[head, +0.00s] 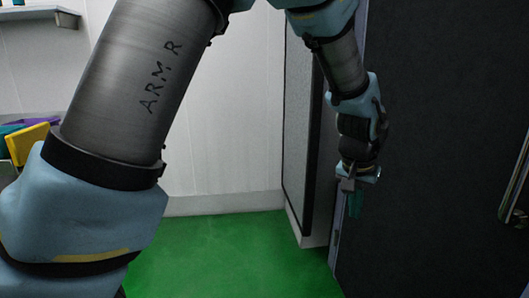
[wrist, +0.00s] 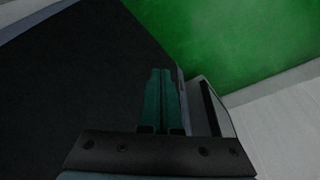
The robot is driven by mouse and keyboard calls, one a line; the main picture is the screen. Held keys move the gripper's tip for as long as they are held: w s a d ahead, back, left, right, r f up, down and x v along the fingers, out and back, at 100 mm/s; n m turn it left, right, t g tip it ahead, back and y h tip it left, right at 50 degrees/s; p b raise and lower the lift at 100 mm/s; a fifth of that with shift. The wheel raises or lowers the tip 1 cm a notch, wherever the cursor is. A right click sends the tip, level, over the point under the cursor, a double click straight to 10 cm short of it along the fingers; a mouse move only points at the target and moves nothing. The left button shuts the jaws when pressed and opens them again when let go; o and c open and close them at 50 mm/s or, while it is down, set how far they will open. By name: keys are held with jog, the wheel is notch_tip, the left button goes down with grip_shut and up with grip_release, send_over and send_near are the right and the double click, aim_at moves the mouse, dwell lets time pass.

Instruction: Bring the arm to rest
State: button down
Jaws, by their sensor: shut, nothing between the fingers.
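My gripper (head: 354,204) hangs down at the right of the middle in the head view, at the end of my arm. Its green fingers also show in the wrist view (wrist: 161,72), lying side by side and shut with nothing between them. In the head view it is in front of the edge of a dark panel. My upper arm link, marked "ARM R", fills much of the left of the head view.
A large dark panel (head: 440,130) stands close on the right, with a handle-like bar (head: 515,200) at its edge. A pale upright panel (head: 298,110) stands behind the gripper. The green floor (head: 220,255) is clear. Yellow and purple items (head: 28,142) are at the left.

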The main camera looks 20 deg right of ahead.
jog(key=w+a+n, duration=0.2)
jog(key=w+a, duration=0.2)
jog(key=a, duration=0.4)
jog(key=w+a+r+n+y+p, duration=0.1)
jog(key=w+a, duration=0.3)
jog(key=a, duration=0.4)
jog(key=w+a+n, duration=0.2)
jog(key=w+a, duration=0.2)
jog(key=a, duration=0.4)
jog(key=s+a+n, duration=0.2)
jog(key=a, duration=0.8)
jog(key=s+a+n+y+p, duration=0.1)
jog(key=s+a+n, duration=0.1)
jog(key=a, duration=0.8)
jog(key=shift+s+r+n, duration=0.15)
jog(key=shift+s+n, duration=0.15)
jog(key=shift+n, duration=0.1)
jog(key=shift+a, duration=0.2)
